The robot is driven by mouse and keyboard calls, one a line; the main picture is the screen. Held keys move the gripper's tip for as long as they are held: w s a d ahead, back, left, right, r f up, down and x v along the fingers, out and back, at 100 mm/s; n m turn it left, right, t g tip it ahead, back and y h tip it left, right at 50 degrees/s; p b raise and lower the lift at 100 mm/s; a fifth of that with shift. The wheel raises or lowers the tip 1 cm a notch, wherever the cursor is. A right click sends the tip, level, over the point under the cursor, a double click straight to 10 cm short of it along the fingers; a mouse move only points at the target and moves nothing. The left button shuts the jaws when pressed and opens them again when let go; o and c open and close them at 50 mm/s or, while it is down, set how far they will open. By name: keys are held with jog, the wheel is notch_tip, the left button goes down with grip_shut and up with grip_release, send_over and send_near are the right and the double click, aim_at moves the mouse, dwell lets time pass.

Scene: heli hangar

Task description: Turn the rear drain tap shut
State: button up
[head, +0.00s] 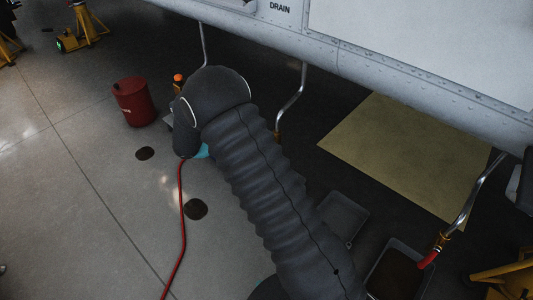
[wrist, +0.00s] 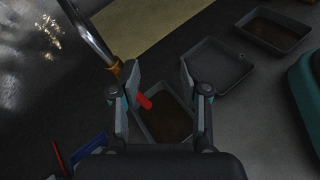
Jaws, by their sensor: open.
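In the wrist view my gripper (wrist: 160,92) is open, with a finger on each side of a red tap handle (wrist: 143,100). I see no contact; the distance to the handle is hard to judge. The handle points down-right from a brass tap fitting (wrist: 115,69) on a metal drain pipe (wrist: 90,32). In the head view, a right-hand pipe (head: 475,190) has a red handle (head: 429,260), and a middle pipe (head: 290,100) ends in brass. My arm hides most of the gripper there. No label marks which tap is the rear one.
A brown-filled tray (wrist: 168,138) lies below the handle. An empty tray (wrist: 218,68) and another brown-filled tray (wrist: 275,30) lie beyond. The pale hull (head: 400,60) hangs low overhead. A red drum (head: 133,102), a red hose (head: 182,225) and yellow stands (head: 82,25) stand around.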

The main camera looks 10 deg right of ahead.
jog(key=w+a+f+n+t+h, duration=0.25)
jog(key=a+f+n+t, duration=0.35)
jog(key=f, duration=0.8)
jog(key=shift+n, duration=0.3)
jog(key=x, duration=0.8)
jog(key=p+x, duration=0.1)
jog(key=x, duration=0.4)
jog(key=shift+w+a+f, duration=0.2)
jog(key=shift+w, duration=0.15)
grip_shut()
